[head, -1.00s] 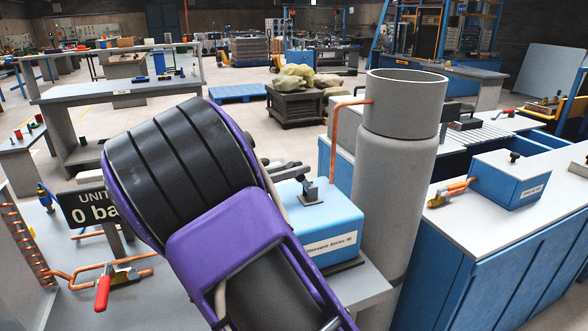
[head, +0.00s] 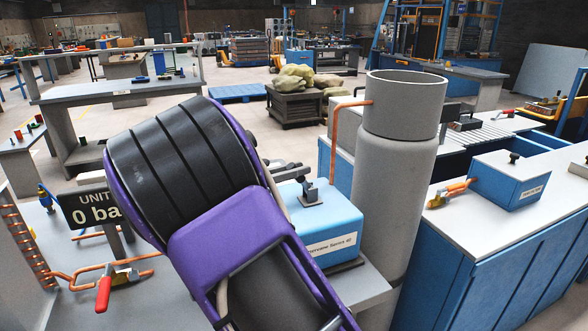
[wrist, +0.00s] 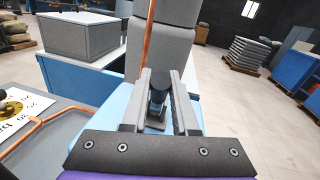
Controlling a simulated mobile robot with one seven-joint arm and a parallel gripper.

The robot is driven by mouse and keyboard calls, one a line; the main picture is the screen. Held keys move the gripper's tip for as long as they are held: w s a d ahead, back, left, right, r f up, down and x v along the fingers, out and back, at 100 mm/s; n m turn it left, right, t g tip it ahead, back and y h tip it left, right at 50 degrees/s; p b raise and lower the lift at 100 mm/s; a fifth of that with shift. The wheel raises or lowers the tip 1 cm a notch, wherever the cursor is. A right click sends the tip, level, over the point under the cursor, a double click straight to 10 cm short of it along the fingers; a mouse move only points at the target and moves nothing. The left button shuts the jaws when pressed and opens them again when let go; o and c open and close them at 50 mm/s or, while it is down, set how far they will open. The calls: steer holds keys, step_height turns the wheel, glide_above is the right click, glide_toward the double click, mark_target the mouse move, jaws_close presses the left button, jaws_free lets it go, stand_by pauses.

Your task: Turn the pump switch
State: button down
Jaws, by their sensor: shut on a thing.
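The pump is a light blue box (head: 325,227) with a label on its front, on the grey bench right of my arm in the head view. Its dark switch (head: 309,190) stands on top. In the wrist view the switch (wrist: 158,98) is between the two grey fingers of my gripper (wrist: 159,88), which is shut on it. In the head view my purple and black arm covers part of the bench and most of my gripper (head: 291,172); only the finger ends show beside the switch.
A tall grey cylinder (head: 395,190) with a copper pipe (head: 335,140) stands close behind and right of the pump. A sign reading "0 ba" (head: 92,207) and a red-handled valve (head: 104,292) are on the left. A blue bench (head: 480,250) stands to the right.

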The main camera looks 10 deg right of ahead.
steer(key=shift+w+d+r+y+p, duration=0.1)
steer(key=shift+d+r+y+p, duration=0.4)
steer(key=shift+p, duration=0.65)
steer(key=shift+d+r+y+p, duration=0.15)
steer(key=shift+r+y+p, duration=0.15)
steer(key=shift+y+p, duration=0.55)
steer(key=d+y+p, duration=0.1)
steer(key=g+y+p, duration=0.1)
steer(key=p, duration=0.1)
steer(key=shift+w+d+m, duration=0.15)
steer(key=shift+d+m, duration=0.2)
steer(key=shift+m, duration=0.05)
steer(key=d+y, duration=0.1)
steer(key=y, duration=0.1)
steer(key=d+f+g+y, duration=0.1)
steer(key=d+y, duration=0.1)
steer(key=y, duration=0.1)
steer(key=w+d+g+y, duration=0.1)
steer(key=y, duration=0.1)
steer(key=shift+d+f+m+y+p, duration=0.2)
steer(key=shift+d+m+y+p, duration=0.1)
steer(key=shift+d+m, duration=0.1)
steer(key=shift+d+f+y, duration=0.2)
steer(key=shift+f+y, duration=0.05)
steer(key=shift+y, duration=0.2)
steer(key=c, duration=0.7)
jaws_free()
